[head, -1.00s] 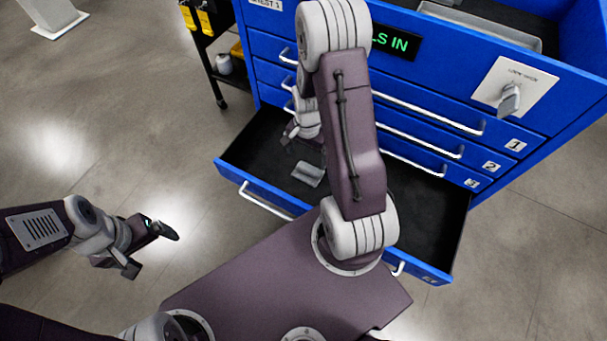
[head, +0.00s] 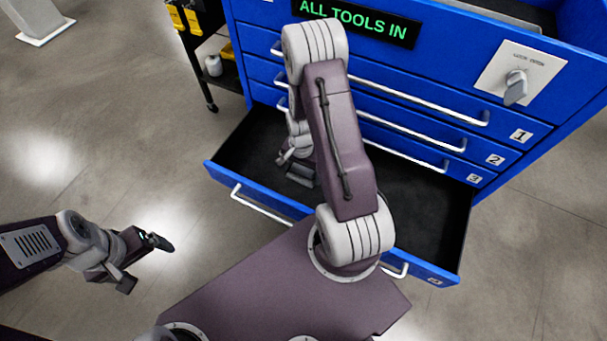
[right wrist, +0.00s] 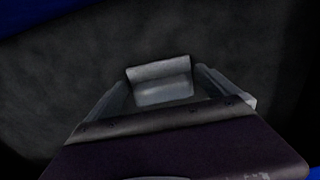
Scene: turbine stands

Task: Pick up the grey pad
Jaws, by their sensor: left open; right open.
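The grey pad (head: 301,174) lies on the dark floor of the open bottom drawer (head: 420,200), toward its left side. It is partly shaded by my right arm. In the right wrist view the pad (right wrist: 161,80) shows as a light upper strip and a darker lower face, with my right gripper's two fingers (right wrist: 168,92) spread to its left and right. My right gripper (head: 288,160) is open, low in the drawer beside the pad; contact cannot be told. My left gripper (head: 148,262) is open and empty, over the bare floor at the left.
The blue cabinet (head: 400,100) has closed drawers above the open one, with bar handles and a lock switch (head: 516,85). A sign (head: 355,22) reads "ALL TOOLS IN". A dark cart (head: 205,60) stands at the back left. The drawer's right part is empty.

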